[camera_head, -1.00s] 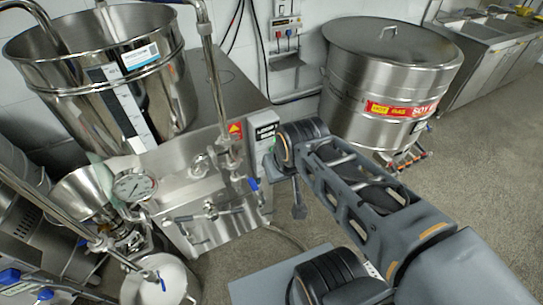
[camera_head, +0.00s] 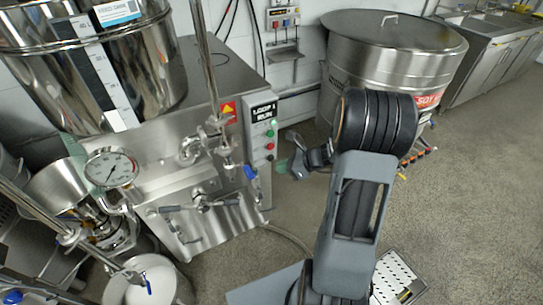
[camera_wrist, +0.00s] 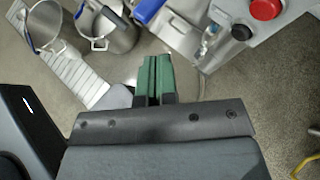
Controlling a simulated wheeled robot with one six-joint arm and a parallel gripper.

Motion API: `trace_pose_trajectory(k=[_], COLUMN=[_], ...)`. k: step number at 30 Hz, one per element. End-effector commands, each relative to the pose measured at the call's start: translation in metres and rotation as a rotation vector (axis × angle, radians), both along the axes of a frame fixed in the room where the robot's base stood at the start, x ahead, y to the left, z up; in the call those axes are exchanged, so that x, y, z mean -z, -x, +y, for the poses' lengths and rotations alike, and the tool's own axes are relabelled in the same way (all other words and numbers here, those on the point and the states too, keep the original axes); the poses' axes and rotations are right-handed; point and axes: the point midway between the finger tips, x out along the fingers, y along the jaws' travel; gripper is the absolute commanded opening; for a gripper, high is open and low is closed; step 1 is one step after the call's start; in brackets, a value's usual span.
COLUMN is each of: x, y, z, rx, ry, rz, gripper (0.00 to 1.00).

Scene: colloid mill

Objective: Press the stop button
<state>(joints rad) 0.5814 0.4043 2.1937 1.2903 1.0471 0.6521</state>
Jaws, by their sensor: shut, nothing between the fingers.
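The control box (camera_head: 262,127) is on the right side of the steel mill cabinet. Its display reads "LOOP 1 RUN". Below the display are a green button (camera_head: 270,133), a red button (camera_head: 270,147) and a dark knob below it. In the wrist view the red button (camera_wrist: 265,8) is large at the top right, cut by the frame edge, with the black knob (camera_wrist: 241,30) beside it. My gripper (camera_head: 284,166) is just right of the box and slightly lower, apart from it. Its green fingertips (camera_wrist: 153,62) are together and empty, left of the buttons in the wrist view.
A blue-handled valve (camera_head: 250,173) and pipes stick out of the cabinet front left of my gripper. A large lidded steel drum (camera_head: 385,50) stands behind my arm. A wall panel (camera_head: 283,18) with switches is behind. Floor at the right is open.

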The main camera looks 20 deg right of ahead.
Motion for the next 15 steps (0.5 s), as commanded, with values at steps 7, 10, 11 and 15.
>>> trace_pose_trajectory(k=[7,10,11,15], x=[0.042,0.046,0.046,0.045], y=[-0.012,-0.013,-0.014,-0.014], z=[-0.033,-0.037,-0.038,-0.038], rx=[0.239,0.266,0.269,0.270], ry=[-0.170,-0.190,-0.192,-0.193], rz=[0.076,0.082,0.083,0.083], gripper=[0.00,0.00,0.00,0.00])
